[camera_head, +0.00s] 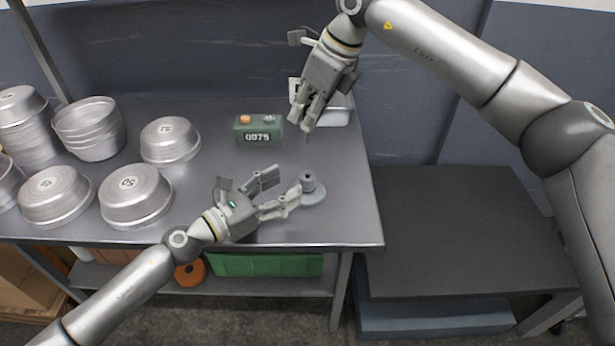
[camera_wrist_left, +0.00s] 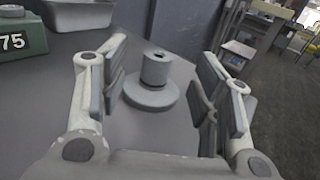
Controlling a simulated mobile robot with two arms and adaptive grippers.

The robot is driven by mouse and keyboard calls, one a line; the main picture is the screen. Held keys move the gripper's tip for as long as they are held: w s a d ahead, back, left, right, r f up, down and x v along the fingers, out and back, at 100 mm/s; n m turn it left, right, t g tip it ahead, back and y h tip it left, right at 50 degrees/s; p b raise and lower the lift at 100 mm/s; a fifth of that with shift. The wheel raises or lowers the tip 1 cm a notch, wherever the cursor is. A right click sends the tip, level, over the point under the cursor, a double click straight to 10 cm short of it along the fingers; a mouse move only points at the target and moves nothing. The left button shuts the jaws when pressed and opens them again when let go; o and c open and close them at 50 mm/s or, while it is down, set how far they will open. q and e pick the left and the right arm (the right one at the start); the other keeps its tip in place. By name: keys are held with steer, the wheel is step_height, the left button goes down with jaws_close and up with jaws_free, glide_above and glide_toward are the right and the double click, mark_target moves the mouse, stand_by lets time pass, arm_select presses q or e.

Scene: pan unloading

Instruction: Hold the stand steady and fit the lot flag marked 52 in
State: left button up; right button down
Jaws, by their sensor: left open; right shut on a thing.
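The stand (camera_head: 314,195), a grey round base with a short upright collar, is upright near the table's front right. In the left wrist view the stand (camera_wrist_left: 154,82) shows between the spread fingers, a little beyond them, with a dark hole in its top. My left gripper (camera_head: 284,187) is open beside the stand, to its left. My right gripper (camera_head: 305,120) is shut, above the table behind the stand. A thin dark stem (camera_head: 308,138) hangs below its fingertips, seemingly the lot flag's. The flag's face is mostly hidden and its 52 is not readable.
A green box (camera_head: 258,130) reading 0075 stands behind my left gripper. A metal tray (camera_head: 337,117) is behind my right gripper. Several round pans, including one (camera_head: 170,140), fill the table's left. The table (camera_head: 345,220) is bare around the stand, near its right edge.

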mark_target(301, 182)
arm_select(q)
steer(key=shift+f, duration=0.7)
steer(key=x, duration=0.7)
steer(key=shift+w+d+f, duration=0.1)
steer(key=shift+w+d, duration=0.05)
steer(key=shift+w, duration=0.05)
steer(key=c, duration=1.2)
arm_select(e)
steer(key=shift+f+m+t, duration=0.3)
steer(key=shift+f+m, duration=0.6)
steer(key=shift+f, duration=0.2)
steer(key=shift+f+m+t+h, duration=0.4)
steer(key=shift+f+m+h, duration=0.1)
steer(key=shift+f+m, duration=0.5)
steer(key=shift+f, duration=2)
